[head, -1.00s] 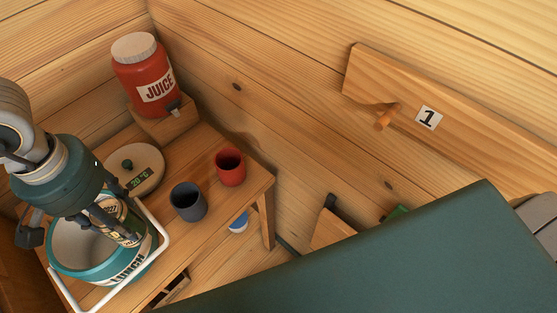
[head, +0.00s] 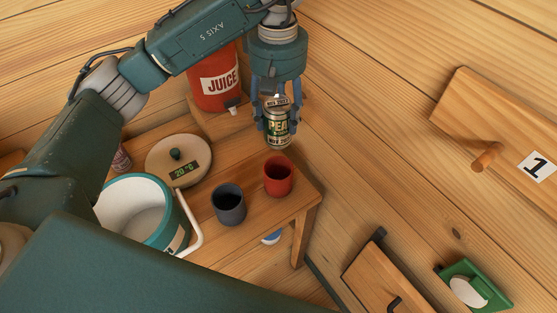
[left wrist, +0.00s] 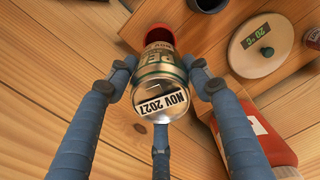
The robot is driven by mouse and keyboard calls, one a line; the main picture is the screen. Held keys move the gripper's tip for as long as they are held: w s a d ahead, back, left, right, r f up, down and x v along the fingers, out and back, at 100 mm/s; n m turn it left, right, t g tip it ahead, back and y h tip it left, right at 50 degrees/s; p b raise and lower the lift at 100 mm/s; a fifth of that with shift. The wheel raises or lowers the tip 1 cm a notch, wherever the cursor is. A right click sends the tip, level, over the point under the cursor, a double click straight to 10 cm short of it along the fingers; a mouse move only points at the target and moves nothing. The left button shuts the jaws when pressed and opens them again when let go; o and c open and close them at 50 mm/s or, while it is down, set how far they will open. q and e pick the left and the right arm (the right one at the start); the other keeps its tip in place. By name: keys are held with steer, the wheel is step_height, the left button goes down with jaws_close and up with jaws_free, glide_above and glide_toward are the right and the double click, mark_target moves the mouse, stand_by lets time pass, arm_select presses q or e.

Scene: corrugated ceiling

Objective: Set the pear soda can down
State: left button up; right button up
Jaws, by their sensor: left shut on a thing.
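The pear soda can (head: 277,128) is green and pale with a metal top. My left gripper (head: 276,112) is shut on it and holds it upright in the head view, in front of the wooden wall and behind the red cup (head: 278,177). In the left wrist view the can (left wrist: 160,78) sits between the blue fingers of the gripper (left wrist: 160,95), and its top shows "NOV 2027". The can appears raised; I cannot tell how high it is above the wooden table (head: 262,222). My right gripper is not in view.
A dark cup (head: 229,207) stands left of the red cup. The white-and-teal lunch pail (head: 185,222), a round lid with a 20 °C display (head: 172,160) and a red juice dispenser (head: 215,90) are also on the table.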

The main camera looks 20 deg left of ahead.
mark_target(278, 142)
arm_select(q)
step_height(278, 142, down, 9)
steer(key=shift+f+p, duration=0.1)
steer(key=shift+p, duration=0.95)
step_height(278, 142, down, 5)
steer(key=shift+w+r+p, duration=0.1)
steer(key=shift+p, duration=0.45)
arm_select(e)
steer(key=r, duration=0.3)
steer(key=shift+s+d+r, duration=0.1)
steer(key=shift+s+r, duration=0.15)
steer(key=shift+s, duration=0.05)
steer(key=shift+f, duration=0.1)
arm_select(q)
steer(key=shift+f+b, duration=0.7)
steer(key=shift+b, duration=0.2)
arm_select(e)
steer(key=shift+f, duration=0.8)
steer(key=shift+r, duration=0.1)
arm_select(q)
steer(key=o, duration=1.5)
